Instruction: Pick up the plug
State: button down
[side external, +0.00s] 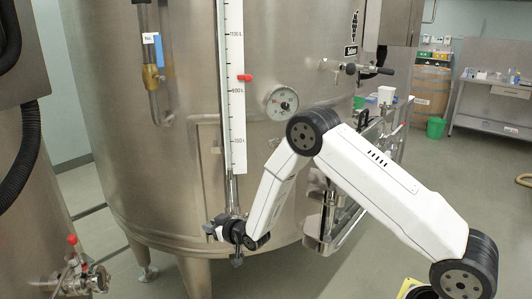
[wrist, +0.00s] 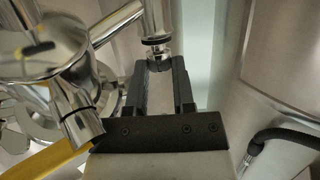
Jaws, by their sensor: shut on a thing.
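A small shiny metal piece, which looks like the plug (wrist: 160,60), sits between the fingertips of my gripper (wrist: 158,72) in the wrist view. It is at the end of a steel pipe (wrist: 157,20) with a dark ring; I cannot tell whether it is seated in the pipe or apart from it. The two black fingers stand on either side of it. In the side view my gripper (side external: 224,229) is at the fitting below the level gauge (side external: 232,90), in front of the vat. The plug cannot be made out there, as the fingers and fitting hide it.
The big steel vat (side external: 150,150) stands close behind my gripper. A valve with a red knob (side external: 76,262) is at lower left. In the wrist view, shiny pipework (wrist: 85,95) and a yellow bar (wrist: 55,155) crowd the left; a black hose (wrist: 275,140) is at right.

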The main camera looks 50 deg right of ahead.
jog(key=shift+r, duration=0.8)
jog(key=s+r, duration=1.1)
jog(key=s, duration=0.3)
jog(key=shift+r, duration=0.2)
